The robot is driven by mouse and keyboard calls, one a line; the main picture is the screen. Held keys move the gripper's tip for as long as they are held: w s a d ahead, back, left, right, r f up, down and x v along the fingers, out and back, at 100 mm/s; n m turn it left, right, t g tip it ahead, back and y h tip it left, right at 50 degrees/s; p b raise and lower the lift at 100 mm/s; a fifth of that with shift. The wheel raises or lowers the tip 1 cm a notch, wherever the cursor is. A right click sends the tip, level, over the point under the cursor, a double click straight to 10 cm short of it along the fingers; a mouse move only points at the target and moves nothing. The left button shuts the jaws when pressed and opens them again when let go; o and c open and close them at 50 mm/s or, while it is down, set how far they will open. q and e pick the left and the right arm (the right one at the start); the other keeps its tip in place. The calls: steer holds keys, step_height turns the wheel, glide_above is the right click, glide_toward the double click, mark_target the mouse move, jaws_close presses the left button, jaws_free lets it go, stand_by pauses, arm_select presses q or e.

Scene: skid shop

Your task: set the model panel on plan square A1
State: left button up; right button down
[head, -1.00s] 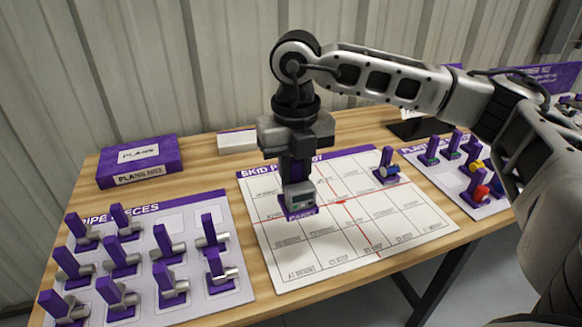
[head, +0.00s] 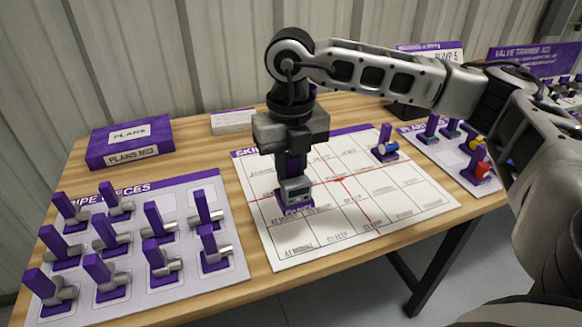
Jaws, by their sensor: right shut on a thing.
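The model panel (head: 294,189) is a small grey box with a dark screen on a purple base marked with its name, with a purple upright grip. My right gripper (head: 291,158) comes down from above and is shut on that upright. The panel is upright over the left column of the white plan sheet (head: 400,212), near the square labelled A2. I cannot tell whether its base touches the sheet. Square A1 (head: 298,246), at the sheet's front left corner, is bare. My left gripper is not in view.
A valve model (head: 386,146) with a blue part stands at the sheet's back right. A pipe pieces board (head: 232,265) with several models lies left. Another board (head: 484,184) is at right. A purple plans box (head: 130,142) and a white block (head: 232,122) stand behind.

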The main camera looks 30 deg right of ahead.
mark_target(290, 193)
stand_by(0.6)
steer(key=shift+f, duration=0.15)
steer(key=shift+f+b, duration=2.35)
steer(key=shift+f, duration=0.25)
steer(key=shift+f, duration=0.1)
steer(key=shift+f+b, duration=1.55)
steer(key=shift+f, duration=0.2)
steer(key=shift+f+b, duration=0.65)
steer(key=shift+f, duration=0.05)
steer(key=c, duration=1.2)
jaws_free()
